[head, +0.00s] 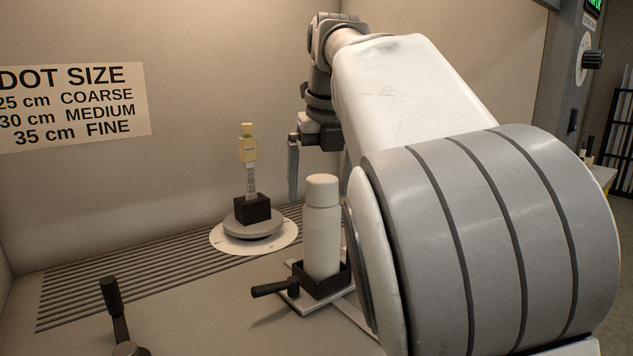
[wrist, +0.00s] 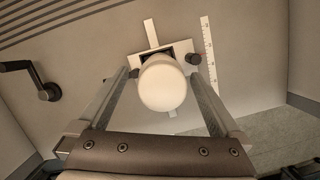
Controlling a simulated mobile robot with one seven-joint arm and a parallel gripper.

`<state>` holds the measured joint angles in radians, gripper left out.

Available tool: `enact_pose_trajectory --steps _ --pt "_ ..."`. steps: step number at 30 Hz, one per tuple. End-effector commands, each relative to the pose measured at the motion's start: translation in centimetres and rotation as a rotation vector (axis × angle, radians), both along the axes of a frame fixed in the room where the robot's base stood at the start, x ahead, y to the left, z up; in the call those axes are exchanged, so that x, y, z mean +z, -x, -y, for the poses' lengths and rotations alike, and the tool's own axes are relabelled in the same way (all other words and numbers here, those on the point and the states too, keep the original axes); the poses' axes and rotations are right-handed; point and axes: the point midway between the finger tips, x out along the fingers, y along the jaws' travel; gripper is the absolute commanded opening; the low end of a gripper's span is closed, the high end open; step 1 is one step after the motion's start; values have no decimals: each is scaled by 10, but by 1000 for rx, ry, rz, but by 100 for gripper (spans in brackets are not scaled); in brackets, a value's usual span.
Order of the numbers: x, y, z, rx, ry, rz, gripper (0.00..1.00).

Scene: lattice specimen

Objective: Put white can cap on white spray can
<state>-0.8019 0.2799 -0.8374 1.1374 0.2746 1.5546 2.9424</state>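The white spray can (head: 321,242) stands upright in a dark square holder (head: 322,283) in the head view. A rounded white top, which looks like the white can cap (head: 322,189), sits on the can with a seam below it. In the wrist view the cap (wrist: 162,84) shows from above as a round white shape that hides most of the can. My gripper (wrist: 160,76) is open, with its fingers spread to either side of the cap in this view and nothing held.
A small yellow-topped specimen (head: 248,150) stands in a dark block on a round turntable (head: 224,241) to the left. A black-handled lever (head: 274,287) is beside the holder, and another handle (head: 112,297) is at front left. A grooved grate (head: 120,283) crosses the floor.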

Motion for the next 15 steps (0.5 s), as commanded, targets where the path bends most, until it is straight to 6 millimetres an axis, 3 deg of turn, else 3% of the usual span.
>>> enact_pose_trajectory --steps 15 --pt "6 0 2 -2 -1 8 100"
